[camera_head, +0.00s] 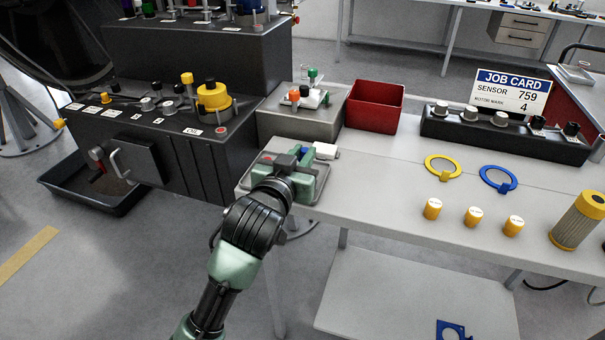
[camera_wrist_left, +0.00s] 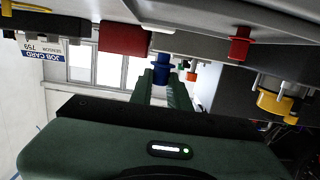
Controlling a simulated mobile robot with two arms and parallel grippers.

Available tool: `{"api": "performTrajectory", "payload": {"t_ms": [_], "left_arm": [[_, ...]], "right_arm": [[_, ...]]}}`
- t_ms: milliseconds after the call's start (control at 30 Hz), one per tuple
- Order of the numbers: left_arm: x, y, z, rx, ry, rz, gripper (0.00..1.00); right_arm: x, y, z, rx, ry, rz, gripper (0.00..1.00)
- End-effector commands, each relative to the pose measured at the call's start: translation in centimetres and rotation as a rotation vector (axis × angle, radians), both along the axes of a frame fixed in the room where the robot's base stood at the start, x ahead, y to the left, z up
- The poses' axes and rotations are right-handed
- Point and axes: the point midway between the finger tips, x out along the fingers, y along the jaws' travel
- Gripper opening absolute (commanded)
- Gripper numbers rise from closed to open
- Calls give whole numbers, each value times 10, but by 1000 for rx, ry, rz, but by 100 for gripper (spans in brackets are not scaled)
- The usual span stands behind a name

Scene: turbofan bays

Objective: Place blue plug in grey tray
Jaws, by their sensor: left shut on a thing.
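The blue plug (camera_head: 304,152) is between the fingers of my left gripper (camera_head: 300,158), which is shut on it. In the left wrist view, the blue plug (camera_wrist_left: 162,68) shows upright between the two green fingers, with the picture upside down. The shallow grey tray (camera_head: 323,184) lies at the left end of the workbench, below the gripper, which hides much of it. A red plug (camera_wrist_left: 240,43) stands off to the side of the gripper, apart from it. I cannot tell whether the blue plug touches the tray. My right gripper is not in view.
Behind the tray, a grey box (camera_head: 275,125) holds orange, white and green plugs. A red bin (camera_head: 374,106) is beside it. A black panel (camera_head: 190,150) with a yellow knob stands at the left. Yellow and blue rings and several yellow caps lie to the right.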

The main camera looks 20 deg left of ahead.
Motion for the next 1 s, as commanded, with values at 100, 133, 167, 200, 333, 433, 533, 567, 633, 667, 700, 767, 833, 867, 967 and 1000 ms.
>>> {"api": "performTrajectory", "payload": {"t_ms": [100,133,167,200,333,433,533,567,633,667,700,767,833,867,967,1000], "left_arm": [[0,0,-14,2,4,0,0],[0,0,-19,2,5,0,0],[0,0,-24,2,5,-1,0],[0,0,-30,0,6,0,0],[0,0,-44,2,2,0,0],[0,0,-46,1,1,-1,0],[0,0,-45,1,0,-1,0],[0,0,-45,1,0,-1,0],[0,0,-45,1,0,0,0],[0,0,-46,1,1,0,0],[0,0,-47,0,1,0,0],[0,0,-49,0,0,0,0],[0,0,-48,0,-1,-1,36],[0,0,-48,0,0,0,39],[0,0,-48,0,0,0,39],[0,0,-48,0,0,0,39]], "right_arm": [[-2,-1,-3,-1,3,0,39],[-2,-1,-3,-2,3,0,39],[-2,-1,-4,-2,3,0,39],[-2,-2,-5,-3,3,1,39],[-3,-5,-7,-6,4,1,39],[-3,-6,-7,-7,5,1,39],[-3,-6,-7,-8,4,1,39],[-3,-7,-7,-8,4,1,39],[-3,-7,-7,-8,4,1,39],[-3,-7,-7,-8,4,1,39],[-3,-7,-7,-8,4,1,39],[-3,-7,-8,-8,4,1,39],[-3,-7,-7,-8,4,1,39],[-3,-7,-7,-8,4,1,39],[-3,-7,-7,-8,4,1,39],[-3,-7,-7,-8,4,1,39]]}}
